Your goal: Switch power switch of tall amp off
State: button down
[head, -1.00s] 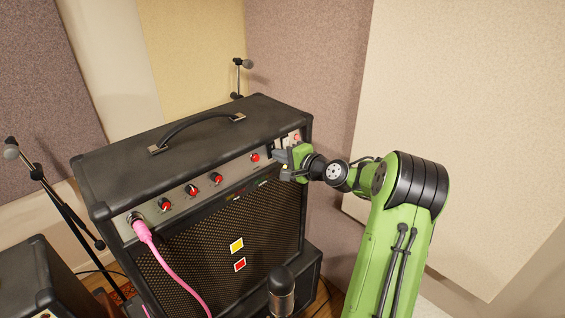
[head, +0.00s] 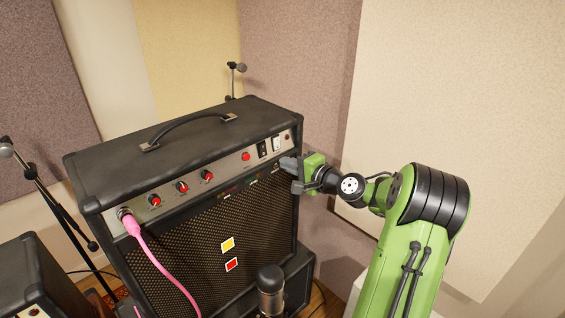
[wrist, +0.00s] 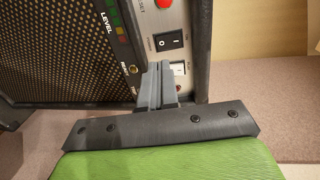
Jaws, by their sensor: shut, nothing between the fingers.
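The tall amp (head: 185,160) is a black cabinet with a carry handle and a grey control panel. At the panel's right end sit a black rocker switch (head: 262,149) and a white rocker switch (head: 276,144), with a small red light beside them. The wrist view shows the black rocker (wrist: 169,41) with marks on its face; the white one (wrist: 178,68) is partly hidden by my fingers. I cannot tell which is the power switch or how either is set. My gripper (head: 284,165) is shut and empty, just below and in front of the switches. Contact is unclear.
A pink cable (head: 150,255) plugs into the panel's left end. A microphone (head: 270,285) stands in front of the amp. A microphone stand (head: 45,190) and a smaller amp (head: 35,280) are at left. Wall panels stand close behind; the space right of the amp is partly open.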

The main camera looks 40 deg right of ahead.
jog(key=f+v, duration=0.1)
jog(key=v, duration=0.5)
jog(key=shift+s+r, duration=0.25)
jog(key=shift+r, duration=0.2)
jog(key=shift+s+d, duration=0.1)
jog(key=shift+d, duration=0.05)
jog(key=s+a+f+n+g+y, duration=0.1)
jog(key=a+n+g, duration=0.35)
jog(key=a, duration=0.65)
jog(key=s+a+n+g, duration=0.25)
jog(key=a+n, duration=0.25)
jog(key=a, duration=0.5)
jog(key=s+a+n+g+h, duration=0.1)
jog(key=s+a+n, duration=0.1)
jog(key=s, duration=0.8)
jog(key=s+a+n+g+h, duration=0.2)
jog(key=s+a+n, duration=0.1)
jog(key=s, duration=0.7)
jog(key=shift+s+f+n, duration=0.3)
jog(key=shift+n, duration=0.55)
